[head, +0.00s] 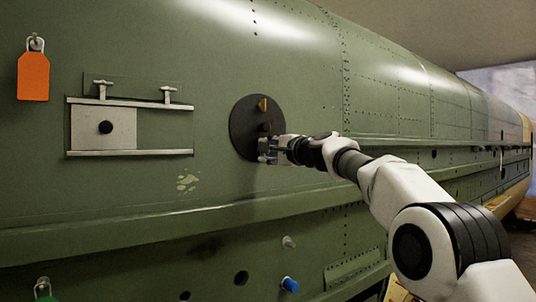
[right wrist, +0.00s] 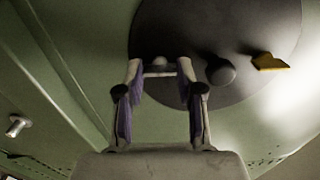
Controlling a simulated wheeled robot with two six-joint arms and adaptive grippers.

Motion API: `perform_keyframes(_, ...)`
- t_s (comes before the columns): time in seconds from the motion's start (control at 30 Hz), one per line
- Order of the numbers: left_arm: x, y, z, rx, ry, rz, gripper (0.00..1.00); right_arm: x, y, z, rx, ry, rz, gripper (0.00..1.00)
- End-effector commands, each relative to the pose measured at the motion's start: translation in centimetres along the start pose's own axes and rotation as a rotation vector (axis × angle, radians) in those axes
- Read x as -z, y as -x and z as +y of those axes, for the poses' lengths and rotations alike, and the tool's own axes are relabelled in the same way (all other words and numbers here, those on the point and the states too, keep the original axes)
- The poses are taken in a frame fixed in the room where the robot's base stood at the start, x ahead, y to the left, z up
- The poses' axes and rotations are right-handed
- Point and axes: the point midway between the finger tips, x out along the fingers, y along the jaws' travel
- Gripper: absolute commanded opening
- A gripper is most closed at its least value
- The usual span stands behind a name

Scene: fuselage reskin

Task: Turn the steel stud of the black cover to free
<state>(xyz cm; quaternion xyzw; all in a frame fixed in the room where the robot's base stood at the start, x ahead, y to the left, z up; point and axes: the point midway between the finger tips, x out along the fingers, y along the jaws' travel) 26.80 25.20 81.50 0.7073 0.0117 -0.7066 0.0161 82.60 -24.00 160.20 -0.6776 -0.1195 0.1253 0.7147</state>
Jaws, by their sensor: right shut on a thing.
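The black cover (head: 240,122) is a round disc on the green fuselage skin, and it fills the upper middle of the right wrist view (right wrist: 262,28). A yellow tab (head: 263,104) and a dark round knob (right wrist: 220,72) stand on it. My right gripper (head: 264,151) is at the lower edge of the cover. Its fingers close on the pale steel stud (right wrist: 158,69), which shows between the fingertips in the right wrist view. The fingers hide much of the stud, so its angle is hard to tell. My left gripper is in neither view.
A framed opening with a sliding pale plate (head: 88,125) between two rails is left of the cover. An orange tag (head: 34,76) hangs at the upper left. A blue plug (head: 290,284) and a pale peg (head: 288,242) stick out below. A long ledge (head: 130,232) runs under the cover.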

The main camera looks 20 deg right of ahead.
Motion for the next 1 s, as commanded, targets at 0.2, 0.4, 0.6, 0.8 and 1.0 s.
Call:
perform_keyframes(0.2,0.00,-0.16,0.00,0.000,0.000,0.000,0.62,-0.05,0.07,-0.30,0.005,0.041,0.001,0.02)
perform_keyframes(0.4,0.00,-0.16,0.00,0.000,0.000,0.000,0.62,-0.05,0.07,-0.33,0.005,0.047,0.001,0.02)
perform_keyframes(0.6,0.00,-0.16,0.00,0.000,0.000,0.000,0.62,-0.04,0.07,-0.32,0.005,0.046,0.001,0.02)
perform_keyframes(0.8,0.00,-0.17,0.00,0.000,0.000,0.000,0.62,-0.03,0.04,-0.20,0.003,0.045,0.001,0.62)
perform_keyframes(1.0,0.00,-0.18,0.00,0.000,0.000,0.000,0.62,-0.01,0.06,-0.11,0.002,0.044,0.000,0.62)
